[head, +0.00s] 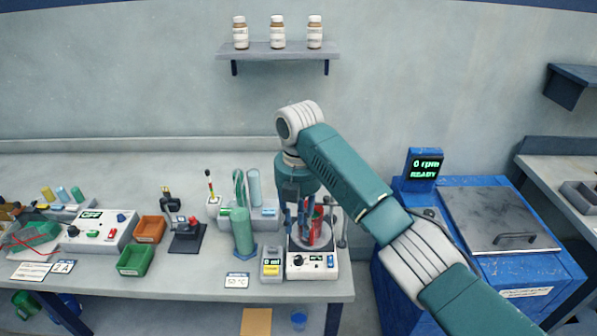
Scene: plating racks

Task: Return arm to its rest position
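My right arm comes in from the lower right and bends down at the bench's right end. My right gripper (301,218) points down over a white stirrer with a round plate (312,262). Its dark fingers overlap a small vessel with red contents (314,232) standing on that plate. I cannot tell whether the fingers touch the vessel, or whether they are open or shut. My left gripper is not in view.
A green cylinder (243,232) stands close left of the gripper, and a thin upright rod (343,230) close right. A wall shelf (278,53) holds three bottles. A blue cabinet (480,215) with a display (424,168) stands right. The bench's left side (120,205) is cluttered.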

